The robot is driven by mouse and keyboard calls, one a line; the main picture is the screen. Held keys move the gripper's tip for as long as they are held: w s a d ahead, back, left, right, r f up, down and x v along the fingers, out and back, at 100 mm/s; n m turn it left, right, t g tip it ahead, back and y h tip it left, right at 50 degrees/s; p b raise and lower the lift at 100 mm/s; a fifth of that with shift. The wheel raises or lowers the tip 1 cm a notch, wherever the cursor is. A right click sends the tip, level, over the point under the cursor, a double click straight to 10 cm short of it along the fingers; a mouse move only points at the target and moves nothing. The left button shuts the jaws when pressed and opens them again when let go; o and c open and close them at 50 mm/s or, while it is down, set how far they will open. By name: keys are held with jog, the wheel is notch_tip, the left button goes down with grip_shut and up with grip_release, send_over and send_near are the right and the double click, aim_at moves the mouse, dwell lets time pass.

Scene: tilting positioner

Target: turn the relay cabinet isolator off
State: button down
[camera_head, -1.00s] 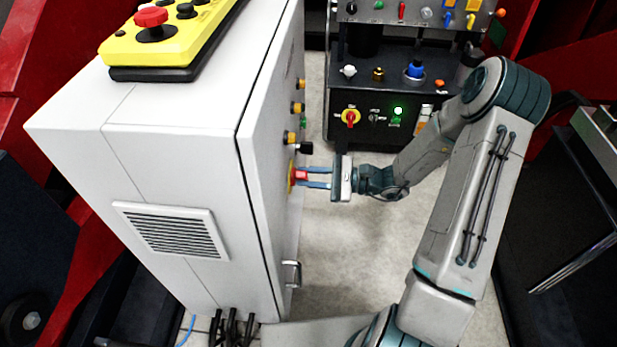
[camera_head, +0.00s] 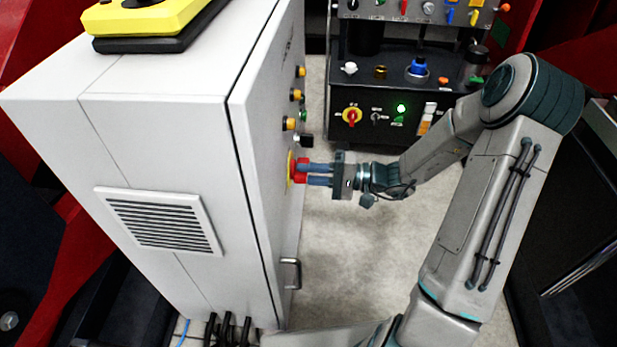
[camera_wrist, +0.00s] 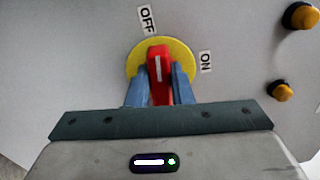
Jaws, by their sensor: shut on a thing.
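The relay cabinet isolator has a red handle (camera_wrist: 157,60) on a round yellow plate (camera_wrist: 134,62). In the wrist view the handle's white line points up, close to the OFF label (camera_wrist: 147,18). The ON label (camera_wrist: 205,62) lies to the right of the plate. In the head view the red handle (camera_head: 301,171) sticks out from the right face of the grey cabinet (camera_head: 170,135). My gripper (camera_wrist: 159,84) has a blue finger on each side of the handle and is shut on it. It also shows in the head view (camera_head: 309,174), reaching in from the right.
Yellow-and-black buttons (camera_head: 297,95) sit above the isolator, and a metal door handle (camera_head: 290,273) below it. A black control panel (camera_head: 370,100) with its own red-yellow switch (camera_head: 352,117) stands behind. Pale floor (camera_head: 335,250) is clear beneath my gripper.

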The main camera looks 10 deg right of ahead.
jog(key=shift+f+n+b, duration=0.15)
jog(key=shift+n+b, duration=0.3)
jog(key=shift+n, duration=0.25)
jog(key=c, duration=1.3)
grip_release()
jog(key=s+d+p, duration=0.1)
jog(key=d, duration=0.3)
jog(key=d+p, duration=0.1)
jog(key=d, duration=0.4)
jog(key=s+d+p, duration=0.1)
jog(key=d, duration=0.3)
jog(key=shift+s+d, duration=0.3)
jog(key=shift+d, duration=0.05)
